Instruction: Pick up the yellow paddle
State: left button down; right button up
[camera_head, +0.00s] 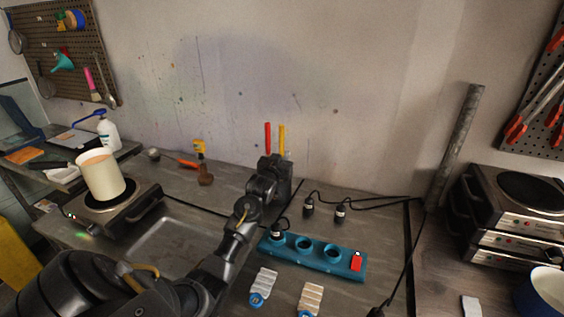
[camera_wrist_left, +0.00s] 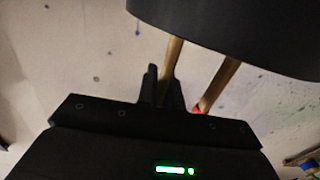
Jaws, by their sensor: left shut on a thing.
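The yellow paddle (camera_head: 281,138) and the red paddle (camera_head: 267,135) stand side by side near the back wall, coloured ends up. My left gripper (camera_head: 273,163) is just below them and hides their lower parts. In the left wrist view its dark fingers (camera_wrist_left: 164,86) are shut around a wooden handle (camera_wrist_left: 171,65). The other wooden handle (camera_wrist_left: 217,83), with a red end, is beside the fingers, outside them. The held handle is therefore the yellow paddle's; its yellow end is hidden there. Both handles run to a dark, curved object (camera_wrist_left: 235,35), perhaps their holder.
A teal block with round holes (camera_head: 318,256) and a red switch lies right of my left arm. A pot (camera_head: 101,174) stands on a hot plate at the left. Black cables (camera_head: 375,207) run along the back. Stacked hot plates (camera_head: 510,212) stand at the right.

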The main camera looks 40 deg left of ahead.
pick_arm(q)
notch_tip(320, 180, up, 10)
jog(key=shift+f+b, duration=0.1)
jog(key=shift+b, duration=0.95)
notch_tip(320, 180, up, 6)
jog(key=p, duration=0.6)
send_over(281, 134)
jog(key=x, duration=0.3)
jog(key=shift+s, duration=0.2)
